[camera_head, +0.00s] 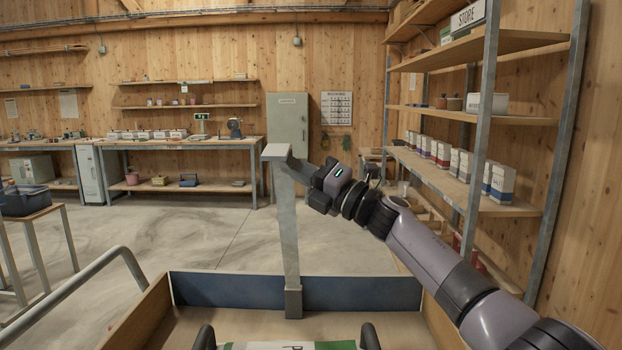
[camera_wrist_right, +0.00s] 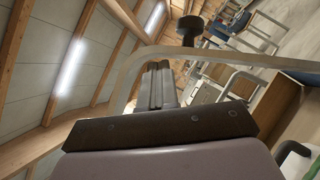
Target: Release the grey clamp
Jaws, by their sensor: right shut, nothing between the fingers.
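A grey upright post (camera_head: 287,230) stands at the far board of the wooden box in front of me. It has a flat plate (camera_head: 275,152) on top and a grey block (camera_head: 293,302) at its foot. I cannot tell which grey part is the clamp. My right gripper (camera_head: 299,168) is shut and empty, close to the post's top; I cannot tell whether it touches. Its closed fingers (camera_wrist_right: 155,84) also show in the right wrist view, with a bent grey bar (camera_wrist_right: 235,57) and a black knob (camera_wrist_right: 190,27) beyond them. My left gripper is not in view.
The wooden box (camera_head: 136,318) has a blue far board (camera_head: 225,290) and holds a green and white package (camera_head: 290,345). A grey rail (camera_head: 75,290) curves at the left. A metal-framed shelf (camera_head: 481,120) stands at the right. The concrete floor behind the box is open.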

